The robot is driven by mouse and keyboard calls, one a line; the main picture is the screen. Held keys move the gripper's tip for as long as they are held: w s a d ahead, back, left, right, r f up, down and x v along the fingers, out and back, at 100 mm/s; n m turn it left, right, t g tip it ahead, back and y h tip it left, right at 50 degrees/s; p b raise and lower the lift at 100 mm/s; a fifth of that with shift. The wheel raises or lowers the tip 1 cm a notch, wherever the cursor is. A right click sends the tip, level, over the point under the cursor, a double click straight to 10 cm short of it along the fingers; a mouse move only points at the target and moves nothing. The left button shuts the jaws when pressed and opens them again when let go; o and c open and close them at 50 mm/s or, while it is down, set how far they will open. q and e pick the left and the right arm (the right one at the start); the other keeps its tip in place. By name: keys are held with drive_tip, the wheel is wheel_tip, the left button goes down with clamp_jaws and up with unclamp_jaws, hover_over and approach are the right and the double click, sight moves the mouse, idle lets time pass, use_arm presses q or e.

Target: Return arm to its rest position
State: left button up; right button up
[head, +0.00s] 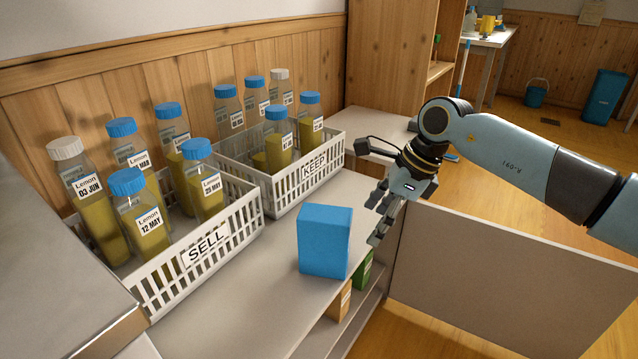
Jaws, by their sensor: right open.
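My right gripper (378,216) is open and empty, to the right of a blue box (325,241), apart from it and near the counter's right edge. Its arm comes in from the right. The SELL crate (206,248) is a white basket at left holding several labelled bottles of yellow liquid, most with blue caps and one with a white cap (65,148). The KEEP crate (314,172) stands behind it and holds several bottles, some of them looking empty or low, one with a white cap (279,74). My left gripper is not in view.
The white counter (235,305) is clear in front of the SELL crate. A shelf below holds a green box (363,270) and an orange box (339,301). A grey panel (510,285) stands at right. A wooden cabinet (392,55) rises behind. Open floor lies beyond.

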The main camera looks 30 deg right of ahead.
drive_tip(key=s+a+f+m+t+y+p, duration=0.35)
drive_tip(key=s+a+f+m+y, duration=0.35)
drive_tip(key=s+a+f+m, duration=0.55)
drive_tip(key=s+d+f+m+t+h, duration=0.3)
drive_tip(key=s+f+m+h, duration=0.55)
drive_tip(key=f+m, duration=0.75)
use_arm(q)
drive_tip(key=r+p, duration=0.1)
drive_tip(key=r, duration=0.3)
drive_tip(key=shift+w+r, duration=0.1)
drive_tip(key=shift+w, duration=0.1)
use_arm(e)
drive_tip(key=s+d+f+m+g+h, duration=0.1)
drive_tip(key=s+f+m+g, duration=0.2)
drive_tip(key=s+m, duration=0.5)
drive_tip(key=s+d+f+m+g+h, duration=0.1)
drive_tip(key=s+f+m+g, duration=0.2)
drive_tip(key=s, duration=1.3)
drive_tip(key=m+g, duration=0.3)
drive_tip(key=m, duration=0.2)
drive_tip(key=shift+d, duration=0.3)
